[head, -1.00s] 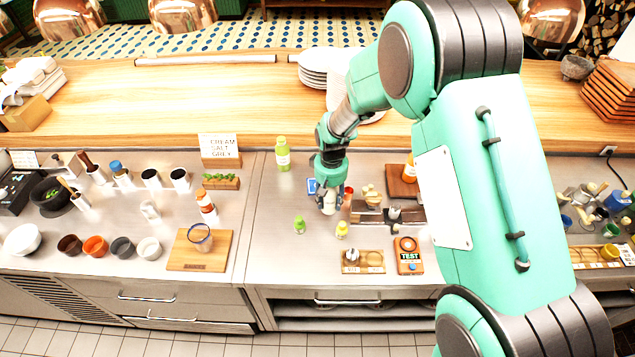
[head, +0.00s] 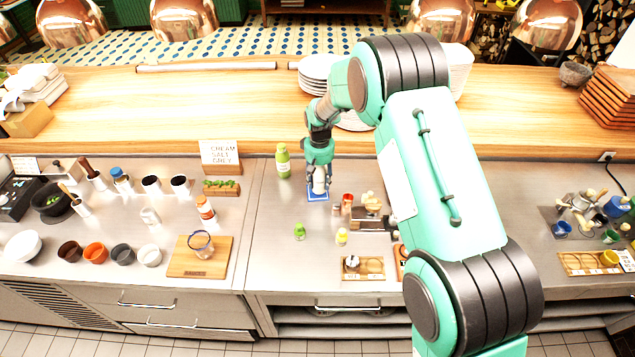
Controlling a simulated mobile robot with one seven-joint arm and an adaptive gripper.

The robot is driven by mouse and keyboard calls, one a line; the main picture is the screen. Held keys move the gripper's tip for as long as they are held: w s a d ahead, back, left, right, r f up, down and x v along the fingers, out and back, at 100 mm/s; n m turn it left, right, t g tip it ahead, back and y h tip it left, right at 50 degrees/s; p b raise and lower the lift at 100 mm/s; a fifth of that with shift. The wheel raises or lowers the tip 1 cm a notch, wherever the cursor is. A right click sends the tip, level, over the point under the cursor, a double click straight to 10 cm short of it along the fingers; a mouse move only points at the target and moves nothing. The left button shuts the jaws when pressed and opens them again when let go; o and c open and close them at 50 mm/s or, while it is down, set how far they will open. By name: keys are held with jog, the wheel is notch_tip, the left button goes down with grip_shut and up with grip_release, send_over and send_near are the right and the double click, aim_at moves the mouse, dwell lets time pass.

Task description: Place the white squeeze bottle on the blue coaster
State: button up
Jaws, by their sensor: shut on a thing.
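The white squeeze bottle (head: 319,183) is upright in my gripper (head: 319,175), which is shut on it. The blue coaster (head: 318,197) lies on the steel counter directly below the bottle, with its edges showing around the bottle's base. I cannot tell whether the base touches the coaster or hovers just above it. The fingers cover the upper part of the bottle.
A green bottle (head: 283,161) stands close on the left. A wooden ledge (head: 250,146) with stacked plates runs behind.

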aim_at(318, 182)
jog(key=shift+w+a, duration=0.15)
jog(key=shift+w, duration=0.45)
jog(key=shift+w+a, duration=0.15)
jog(key=shift+w, duration=0.4)
jog(key=shift+f, duration=0.15)
jog(key=shift+f, duration=1.65)
jog(key=shift+f, duration=0.2)
jog(key=o, duration=1.4)
jog(key=shift+c, duration=0.2)
jog(key=shift+r, duration=0.1)
notch_tip(318, 182, up, 12)
jog(key=shift+r, duration=0.1)
